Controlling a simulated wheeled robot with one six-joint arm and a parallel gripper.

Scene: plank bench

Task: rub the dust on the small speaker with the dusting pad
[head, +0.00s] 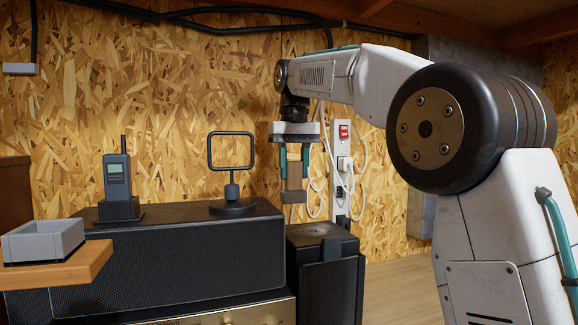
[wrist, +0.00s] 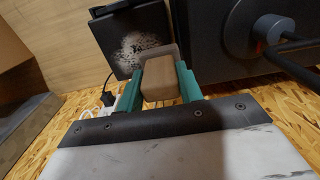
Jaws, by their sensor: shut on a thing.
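The dusting pad (head: 294,184) is a small brown block with a grey lower face. My gripper (head: 293,168) is shut on it, with teal fingers on either side, and it hangs upright in the air. The wrist view shows the pad (wrist: 161,84) between the two fingers (wrist: 160,76). The small speaker (head: 322,275) is a black box below the pad, to the right of the larger black speaker. In the wrist view, a pale speckled patch of dust (wrist: 138,50) lies on the small speaker's top (wrist: 107,34). The pad is apart from the speaker.
The large speaker (head: 180,262) carries a radio handset in its dock (head: 118,180) and a square loop on a round base (head: 232,175). A grey tray (head: 43,242) sits on a wooden ledge at left. A power strip with white cables (head: 342,170) hangs behind.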

